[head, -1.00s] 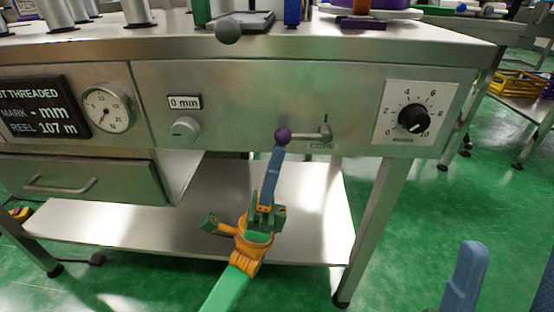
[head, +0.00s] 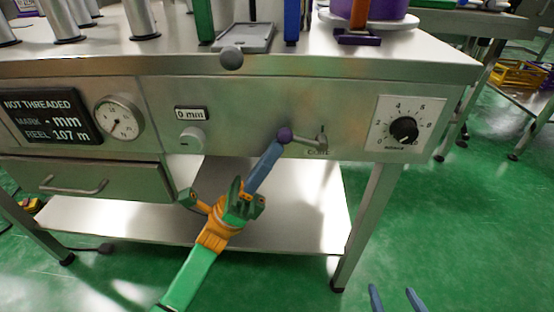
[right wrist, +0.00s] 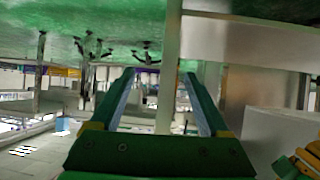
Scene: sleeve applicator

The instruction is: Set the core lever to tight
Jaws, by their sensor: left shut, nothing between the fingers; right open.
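The core lever (head: 307,141) sticks out of the bench's front panel, above a small, blurred label. In the right wrist view my right gripper (right wrist: 163,75) is open and empty.
Left of the lever are a grey knob (head: 190,138) under a "0 mm" display (head: 190,114), a round gauge (head: 119,117) and a dark screen (head: 50,117). A numbered dial (head: 404,130) is to the right. A lower shelf (head: 300,210) is below; green floor is free at right.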

